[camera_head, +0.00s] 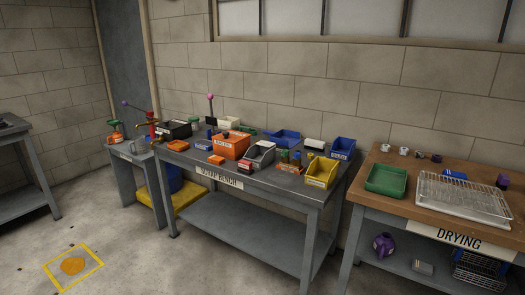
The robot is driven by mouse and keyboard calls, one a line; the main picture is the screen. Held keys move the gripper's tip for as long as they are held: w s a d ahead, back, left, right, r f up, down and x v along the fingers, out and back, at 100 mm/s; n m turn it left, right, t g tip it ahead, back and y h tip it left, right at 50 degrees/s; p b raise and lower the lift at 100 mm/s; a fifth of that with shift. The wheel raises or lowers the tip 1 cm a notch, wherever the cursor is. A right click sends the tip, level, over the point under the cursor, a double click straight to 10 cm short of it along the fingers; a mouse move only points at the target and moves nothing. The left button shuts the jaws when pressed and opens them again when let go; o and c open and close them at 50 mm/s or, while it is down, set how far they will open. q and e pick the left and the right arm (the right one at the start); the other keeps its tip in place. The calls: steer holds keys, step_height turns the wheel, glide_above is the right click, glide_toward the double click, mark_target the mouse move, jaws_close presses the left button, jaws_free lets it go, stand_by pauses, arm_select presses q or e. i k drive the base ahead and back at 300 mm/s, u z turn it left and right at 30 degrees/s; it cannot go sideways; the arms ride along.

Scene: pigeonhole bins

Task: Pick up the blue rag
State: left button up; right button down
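No blue rag can be told for sure. A small flat blue thing (455,174) lies at the back of the wooden-topped drying table (408,212), by the wire rack. It is too small to tell whether it is cloth. Other small blue pieces lie on the scrap bench (183,157) among the bins, also too small to identify. Neither of my grippers is in view.
The scrap bench is crowded: an orange bin (231,147), a yellow bin (322,172) and blue bins (285,138). The drying table holds a green tray (386,181) and a wire rack (464,193). A yellow-framed floor patch (73,266) lies at left; the floor in front is open.

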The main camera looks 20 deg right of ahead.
mark_target(445, 172)
steer(key=z, duration=1.15)
steer(key=i, duration=0.95)
steer(key=z, duration=1)
